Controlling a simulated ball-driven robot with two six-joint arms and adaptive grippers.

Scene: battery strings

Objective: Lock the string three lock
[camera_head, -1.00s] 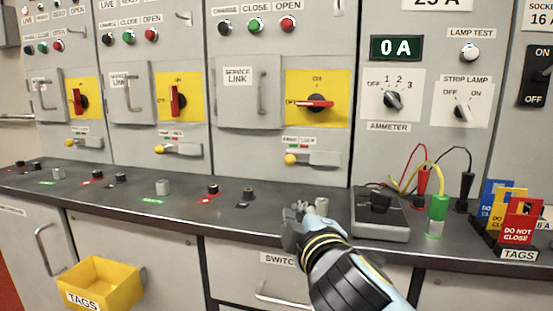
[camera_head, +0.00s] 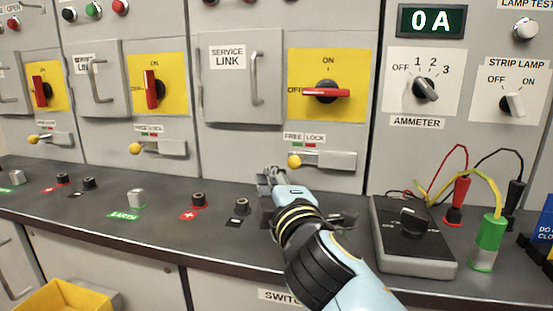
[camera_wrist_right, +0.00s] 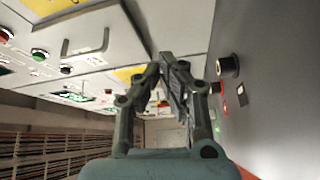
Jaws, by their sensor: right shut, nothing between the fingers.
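The lock on the rightmost string panel in view is a grey slide plate (camera_head: 330,160) with a yellow knob (camera_head: 294,161) at its left end. A FREE/LOCK label (camera_head: 304,138) sits above it, and the knob is at the FREE side. My right gripper (camera_head: 268,177) is shut and empty, just below and left of that knob, apart from it in the picture. Its closed fingers also show in the right wrist view (camera_wrist_right: 167,66). Above the lock, a red handle (camera_head: 326,92) on a yellow plate lies horizontal, toward OFF. My left gripper is not in view.
Terminals (camera_head: 199,200) and a grey EARTH post (camera_head: 137,198) stand on the dark bench ledge (camera_head: 60,207). A grey tester (camera_head: 413,245) with leads stands right of my arm. The service link door handle (camera_head: 257,78) sticks out above. A yellow bin (camera_head: 62,297) hangs below.

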